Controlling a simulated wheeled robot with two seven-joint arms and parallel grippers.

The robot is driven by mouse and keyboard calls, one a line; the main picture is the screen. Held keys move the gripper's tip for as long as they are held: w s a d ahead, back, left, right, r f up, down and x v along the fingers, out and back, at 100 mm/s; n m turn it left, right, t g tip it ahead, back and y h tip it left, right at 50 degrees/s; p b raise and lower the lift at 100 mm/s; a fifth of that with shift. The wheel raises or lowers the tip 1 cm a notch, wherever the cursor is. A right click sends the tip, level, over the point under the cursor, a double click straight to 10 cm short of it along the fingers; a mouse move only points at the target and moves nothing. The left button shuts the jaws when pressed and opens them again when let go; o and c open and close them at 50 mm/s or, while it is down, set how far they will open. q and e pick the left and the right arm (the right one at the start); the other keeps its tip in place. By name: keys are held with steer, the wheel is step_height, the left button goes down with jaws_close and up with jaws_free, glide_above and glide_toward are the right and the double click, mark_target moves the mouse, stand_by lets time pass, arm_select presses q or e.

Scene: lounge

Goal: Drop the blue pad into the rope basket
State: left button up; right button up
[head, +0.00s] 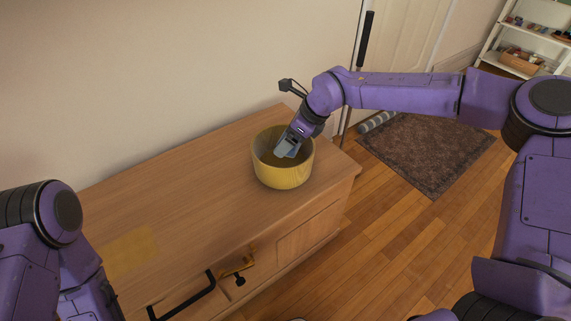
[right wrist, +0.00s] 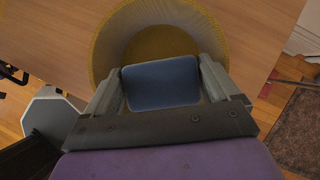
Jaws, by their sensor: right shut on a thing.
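The rope basket (head: 283,177) is a round yellow container standing upright on the wooden cabinet top. It also shows in the right wrist view (right wrist: 103,40), with its opening beyond my fingers. My right gripper (head: 286,150) points down into the mouth of the basket. The right wrist view shows the gripper (right wrist: 160,85) shut on the blue pad (right wrist: 160,80), a flat piece with rounded corners held between the two fingers over the basket's opening. In the head view the pad is mostly hidden by the gripper. My left arm shows at the lower left, but its gripper is out of view.
The wooden cabinet (head: 190,190) has a clear top left of the basket, with a faint yellowish patch (head: 130,252). A black handle (head: 185,297) sticks out from its front. A dark rug (head: 430,150) lies on the floor, and a white shelf (head: 530,45) stands at the far right.

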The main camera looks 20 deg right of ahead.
steer(key=o, duration=0.7)
steer(key=p+v, duration=0.3)
steer(key=v, duration=0.7)
steer(key=shift+s+d+r, duration=0.1)
steer(key=shift+r, duration=0.15)
